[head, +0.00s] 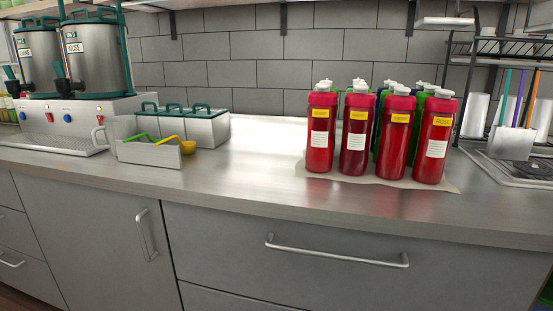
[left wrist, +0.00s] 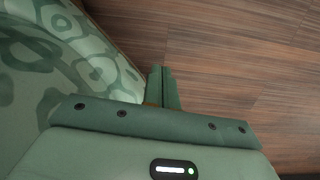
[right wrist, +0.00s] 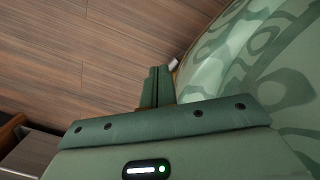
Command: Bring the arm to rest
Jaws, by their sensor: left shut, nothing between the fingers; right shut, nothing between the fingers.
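My left gripper (left wrist: 162,88) is shut and empty in the left wrist view. It points down over the wooden floor, beside my own patterned green body. My right gripper (right wrist: 157,88) is shut and empty in the right wrist view. It also hangs over the floor beside my body. Neither gripper nor arm shows in the head view, and neither holds or touches any object on the counter.
A steel counter (head: 255,190) with grey drawers spans the head view. Several red bottles (head: 396,138) stand on it at the right, a utensil bin (head: 150,153) and lidded containers (head: 207,127) at the left, near steel urns (head: 97,60). The counter's middle is clear.

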